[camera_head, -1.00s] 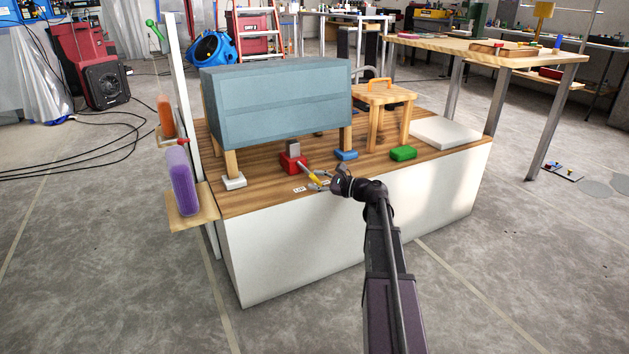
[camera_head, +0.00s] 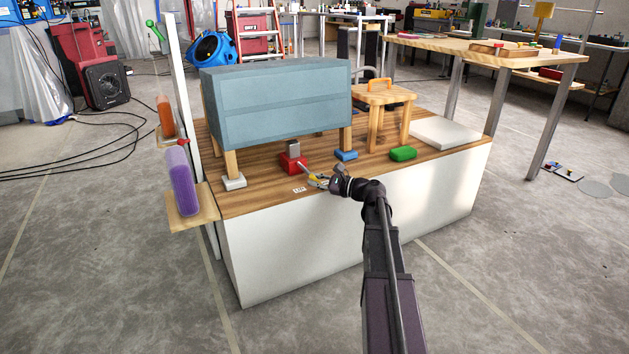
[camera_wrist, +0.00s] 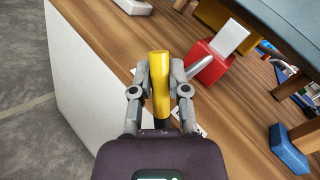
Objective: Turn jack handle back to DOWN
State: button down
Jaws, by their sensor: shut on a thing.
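The red jack (camera_head: 292,161) stands on the wooden platform under the front edge of the blue-grey cabinet (camera_head: 280,100). In the wrist view the jack (camera_wrist: 206,62) has a pale block on top and a grey rod running down toward the yellow handle grip (camera_wrist: 160,80). My gripper (camera_wrist: 160,88) is shut on this yellow grip, with one finger on each side. In the head view my gripper (camera_head: 318,181) is low near the platform's front edge and hides much of the handle. A small white label (camera_head: 299,190) lies left of it; its text is too small to read.
A blue block (camera_head: 346,155) stands by the cabinet's right front leg, and a green block (camera_head: 403,153) lies further right. A wooden stool (camera_head: 385,97) stands behind it. The front floor is clear.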

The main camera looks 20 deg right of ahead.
jog(key=shift+a+r+p, duration=0.1)
jog(key=shift+p, duration=0.2)
jog(key=n+g+h+p, duration=0.2)
jog(key=n+p, duration=0.1)
jog(key=p, duration=0.1)
jog(key=shift+a, duration=0.2)
jog(key=n+h+p, duration=0.2)
jog(key=shift+a+f+g+h+p, duration=0.1)
jog(key=shift+f+g+h+p, duration=0.2)
jog(key=shift+h, duration=0.1)
jog(key=shift+f+n+g+h+p, duration=0.25)
jog(key=shift+n+g+h+p, duration=0.05)
jog(key=shift+n+h+p, duration=0.35)
jog(key=shift+h, duration=0.25)
jog(key=c, duration=0.6)
grip_release()
jog(key=shift+f, duration=0.1)
